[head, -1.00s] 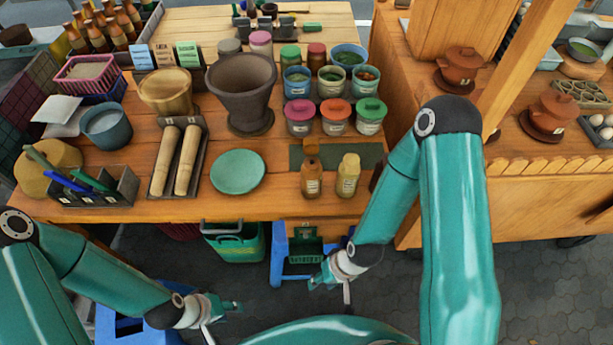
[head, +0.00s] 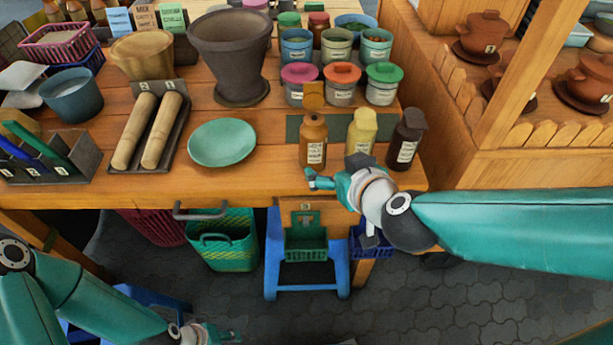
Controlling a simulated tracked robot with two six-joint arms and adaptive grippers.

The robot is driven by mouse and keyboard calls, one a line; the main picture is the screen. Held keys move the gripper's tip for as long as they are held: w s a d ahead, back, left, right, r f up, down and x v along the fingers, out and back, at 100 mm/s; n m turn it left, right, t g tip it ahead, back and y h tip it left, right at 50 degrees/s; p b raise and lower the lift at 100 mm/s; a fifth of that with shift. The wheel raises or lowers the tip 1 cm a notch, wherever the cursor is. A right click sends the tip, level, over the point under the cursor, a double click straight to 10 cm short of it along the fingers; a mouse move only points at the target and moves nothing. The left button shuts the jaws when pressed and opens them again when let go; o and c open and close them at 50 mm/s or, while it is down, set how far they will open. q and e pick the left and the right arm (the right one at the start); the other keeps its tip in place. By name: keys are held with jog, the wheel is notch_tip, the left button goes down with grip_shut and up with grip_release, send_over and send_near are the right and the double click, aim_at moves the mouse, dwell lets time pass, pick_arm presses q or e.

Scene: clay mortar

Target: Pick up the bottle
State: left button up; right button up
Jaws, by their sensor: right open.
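Three small labelled bottles stand upright near the front right of the table: an orange-brown one (head: 313,146), a yellow one (head: 362,133) and a dark brown one (head: 406,140). My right gripper (head: 320,181) is at the table's front edge, just in front of the orange-brown bottle and below it in the picture. It is open, points left and holds nothing. My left gripper (head: 212,333) is low at the bottom edge, in front of the table and partly cut off, so its jaws cannot be judged.
A green plate (head: 222,143) and a tray with two wooden rollers (head: 148,130) lie left of the bottles. Lidded jars (head: 341,85) stand behind them, beside a large mortar (head: 232,60). Baskets (head: 222,240) and a blue stool (head: 272,262) are below the table.

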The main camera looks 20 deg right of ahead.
jog(key=s+d+r+t+b, duration=0.1)
jog(key=s+r+t+b, duration=0.1)
jog(key=s+b, duration=0.1)
jog(key=p, duration=0.4)
send_near(322, 145)
jog(key=w, duration=0.3)
jog(key=w+f+b, duration=0.1)
jog(key=w, duration=0.1)
jog(key=w+f+b, duration=0.1)
jog(key=w+f, duration=0.1)
jog(key=shift+a, duration=0.15)
jog(key=shift+w, duration=0.4)
jog(key=x, duration=0.1)
jog(key=b+x, duration=0.1)
jog(key=x, duration=0.1)
jog(key=f+x, duration=0.1)
jog(key=x, duration=0.1)
jog(key=shift+a, duration=0.3)
pick_arm(q)
notch_tip(322, 145, down, 5)
jog(key=shift+r, duration=0.15)
pick_arm(e)
jog(key=shift+c, duration=0.3)
jog(key=c, duration=1.1)
jog(key=shift+r, duration=0.1)
jog(key=shift+c, duration=0.9)
